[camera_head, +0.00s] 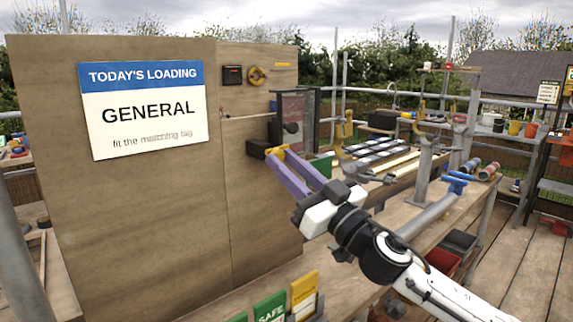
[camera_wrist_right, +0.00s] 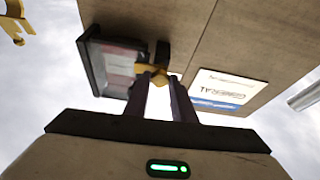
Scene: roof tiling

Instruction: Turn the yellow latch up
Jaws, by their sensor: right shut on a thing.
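The yellow latch (camera_head: 278,152) is at the right edge of the wooden board, beside a dark block (camera_head: 257,148) and below a dark-framed case with a clear front (camera_head: 296,112). My right gripper (camera_head: 275,159) has its two purple fingers at the latch, shut on it. In the right wrist view the latch (camera_wrist_right: 152,69) shows between and just beyond the fingertips (camera_wrist_right: 160,80). The fingers hide part of it, so I cannot tell its exact tilt. My left gripper is not in view.
A sign reading GENERAL (camera_head: 145,112) is on the wooden board (camera_head: 120,210). Green and yellow tags (camera_head: 304,290) stand in a rack at the front. A workbench with tools and a blue-handled grey tube (camera_head: 430,213) lies to the right.

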